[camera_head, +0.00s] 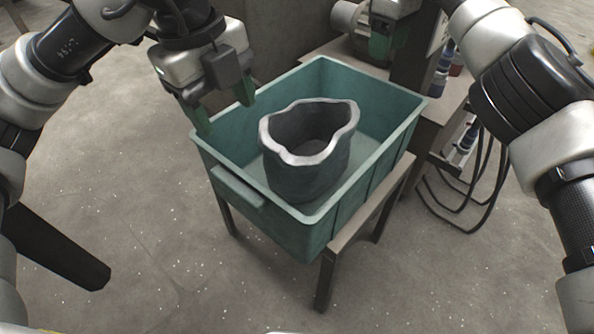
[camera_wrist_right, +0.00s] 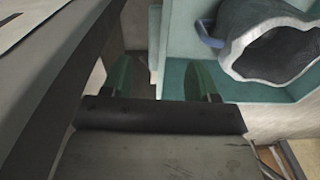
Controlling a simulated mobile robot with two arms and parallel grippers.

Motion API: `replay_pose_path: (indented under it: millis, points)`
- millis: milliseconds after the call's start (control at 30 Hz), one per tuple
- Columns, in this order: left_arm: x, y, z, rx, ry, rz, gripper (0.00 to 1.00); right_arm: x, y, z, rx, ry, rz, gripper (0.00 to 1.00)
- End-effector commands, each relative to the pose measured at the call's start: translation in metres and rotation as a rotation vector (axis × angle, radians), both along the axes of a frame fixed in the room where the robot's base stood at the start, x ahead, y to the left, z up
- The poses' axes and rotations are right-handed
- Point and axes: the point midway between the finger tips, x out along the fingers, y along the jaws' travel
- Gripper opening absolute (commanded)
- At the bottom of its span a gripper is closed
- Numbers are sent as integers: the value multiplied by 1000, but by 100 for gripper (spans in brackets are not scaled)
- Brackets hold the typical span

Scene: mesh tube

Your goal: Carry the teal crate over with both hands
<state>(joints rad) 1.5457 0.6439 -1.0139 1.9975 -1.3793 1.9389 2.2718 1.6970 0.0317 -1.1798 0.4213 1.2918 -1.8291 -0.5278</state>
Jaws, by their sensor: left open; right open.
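The teal crate (camera_head: 378,203) stands upright on a small stand in the head view. It also shows in the right wrist view (camera_wrist_right: 262,117). A dark grey pot (camera_head: 305,172) with a wavy pale rim stands inside it; it also shows in the wrist view (camera_wrist_right: 232,18). My left gripper (camera_head: 224,110) is open and empty at the crate's left rim; whether its fingers touch the rim I cannot tell.
The stand (camera_head: 352,232) has brown legs and a ledge on the crate's right. Behind it on the right are a darker bench (camera_head: 437,128), bottles (camera_head: 445,58) and hanging black cables (camera_head: 487,180). The speckled floor (camera_head: 150,215) at front left is mostly clear.

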Motion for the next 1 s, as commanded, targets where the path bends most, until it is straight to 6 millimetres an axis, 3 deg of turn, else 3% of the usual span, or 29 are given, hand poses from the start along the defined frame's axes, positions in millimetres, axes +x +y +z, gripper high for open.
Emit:
replay_pose_path:
  millis: [33,133,667,867,1000]
  points:
    - [-6,2,-18,35,9,17,59,-1,-5,-7,-8,4,8,59]
    - [-12,5,-27,83,27,46,59,-3,-10,-3,-19,15,26,59]
    - [-16,7,-35,108,38,62,59,-4,-13,-5,-23,23,36,59]
    - [-16,7,-59,108,39,61,59,-5,-14,-31,-24,25,37,59]
    - [-15,7,-87,109,40,63,59,-6,-13,-58,-23,25,37,59]
